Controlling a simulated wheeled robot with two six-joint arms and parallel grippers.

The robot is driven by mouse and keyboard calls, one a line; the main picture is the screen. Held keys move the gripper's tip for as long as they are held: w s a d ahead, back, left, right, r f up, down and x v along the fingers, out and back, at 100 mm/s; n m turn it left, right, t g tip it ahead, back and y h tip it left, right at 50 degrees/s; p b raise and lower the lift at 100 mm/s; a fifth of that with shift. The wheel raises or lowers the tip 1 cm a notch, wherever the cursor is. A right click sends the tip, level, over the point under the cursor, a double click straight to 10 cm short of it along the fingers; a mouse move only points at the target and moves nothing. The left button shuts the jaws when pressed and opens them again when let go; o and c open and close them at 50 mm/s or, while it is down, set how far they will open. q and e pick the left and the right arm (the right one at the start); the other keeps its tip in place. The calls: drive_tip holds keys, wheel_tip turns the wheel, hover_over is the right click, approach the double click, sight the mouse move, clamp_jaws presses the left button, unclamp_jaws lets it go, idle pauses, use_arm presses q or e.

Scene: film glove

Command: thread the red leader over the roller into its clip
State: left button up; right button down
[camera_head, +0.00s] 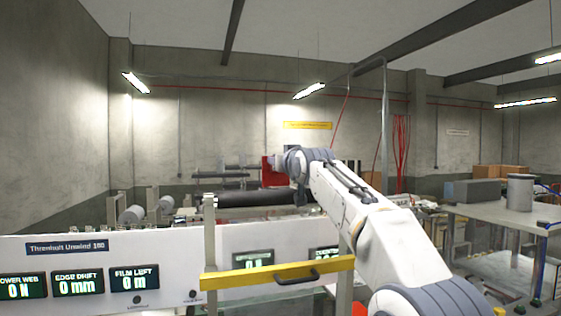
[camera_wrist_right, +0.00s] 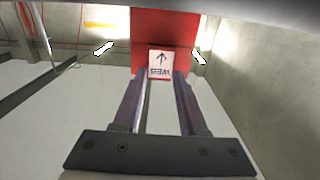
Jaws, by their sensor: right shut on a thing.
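The red leader (camera_wrist_right: 165,30) hangs in front of my right gripper in the right wrist view. A small white tag with an up arrow (camera_wrist_right: 161,62) is at its near end, between the fingertips. My right gripper (camera_wrist_right: 161,76) is shut on this tagged end. In the head view the red leader (camera_head: 272,172) shows at the tip of my right arm, above a dark roller (camera_head: 262,199). The right gripper itself (camera_head: 284,163) is small and partly hidden by its wrist there. The clip cannot be made out. My left gripper is not in view.
A white machine panel with displays (camera_head: 180,272) and a yellow bar with a handle (camera_head: 277,273) stand in front. More rollers (camera_head: 222,176) lie behind. A table with a grey canister (camera_head: 520,190) is at the right. The space above the machine is open.

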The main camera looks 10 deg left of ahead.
drive_tip(key=shift+f+b, duration=1.55)
drive_tip(key=shift+f, duration=0.35)
drive_tip(key=shift+c, duration=1.9)
unclamp_jaws()
drive_tip(key=shift+s+d+b, duration=0.15)
drive_tip(key=shift+s+b, duration=0.15)
drive_tip(key=shift+b, duration=0.15)
drive_tip(key=b, duration=0.8)
approach(276, 173)
drive_tip(key=shift+v, duration=2.15)
drive_tip(key=shift+d+r, duration=0.1)
drive_tip(key=shift+d, duration=0.05)
